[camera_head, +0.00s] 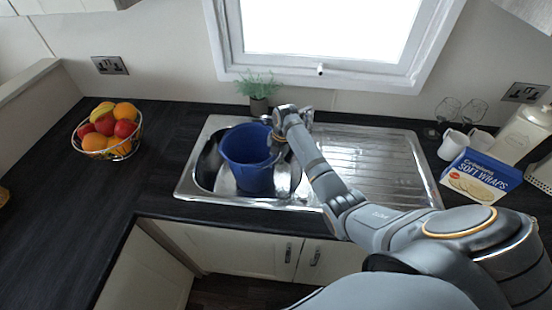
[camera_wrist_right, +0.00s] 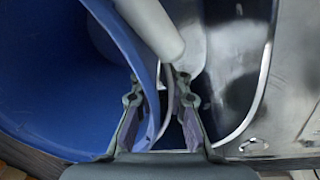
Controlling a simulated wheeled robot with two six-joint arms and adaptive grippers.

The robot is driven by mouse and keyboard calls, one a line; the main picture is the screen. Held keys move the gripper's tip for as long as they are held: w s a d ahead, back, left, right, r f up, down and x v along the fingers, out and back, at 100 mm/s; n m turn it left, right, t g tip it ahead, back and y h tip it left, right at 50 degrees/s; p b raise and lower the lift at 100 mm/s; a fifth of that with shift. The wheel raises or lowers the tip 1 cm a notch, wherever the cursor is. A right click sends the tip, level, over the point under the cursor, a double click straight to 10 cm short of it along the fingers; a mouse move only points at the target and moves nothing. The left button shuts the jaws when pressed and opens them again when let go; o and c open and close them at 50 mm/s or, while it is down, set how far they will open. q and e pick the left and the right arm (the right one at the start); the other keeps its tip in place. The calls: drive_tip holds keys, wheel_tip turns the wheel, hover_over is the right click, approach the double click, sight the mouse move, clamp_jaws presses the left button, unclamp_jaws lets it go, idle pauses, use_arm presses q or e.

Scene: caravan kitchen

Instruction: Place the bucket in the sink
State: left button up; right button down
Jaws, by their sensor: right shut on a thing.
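The blue bucket (camera_head: 247,160) is in the basin of the steel sink (camera_head: 205,168) in the head view, roughly upright. Whether its base rests on the basin floor is hidden. My right gripper (camera_head: 276,148) is at the bucket's right side, shut on its rim. In the right wrist view the bucket (camera_wrist_right: 60,90) fills the left side, and its rim runs between the two fingers of my right gripper (camera_wrist_right: 162,112). The tap's pale spout shows above the fingers there. My left gripper is not in view.
The ribbed drainer (camera_head: 372,160) right of the basin is clear. A fruit basket (camera_head: 108,140) stands on the left worktop. A plant (camera_head: 259,92) stands behind the sink. A wraps box (camera_head: 480,177), mugs (camera_head: 453,144) and glasses are at the right.

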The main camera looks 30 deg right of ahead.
drive_tip(key=shift+s, duration=0.1)
drive_tip(key=c, duration=1.3)
unclamp_jaws()
drive_tip(key=r+b, duration=0.1)
drive_tip(key=r, duration=0.3)
drive_tip(key=s+r+b, duration=0.1)
drive_tip(key=r, duration=0.3)
drive_tip(key=d+r, duration=0.1)
drive_tip(key=r, duration=0.3)
drive_tip(key=shift+s+b, duration=0.15)
drive_tip(key=shift+b, duration=0.25)
drive_tip(key=shift+r, duration=0.15)
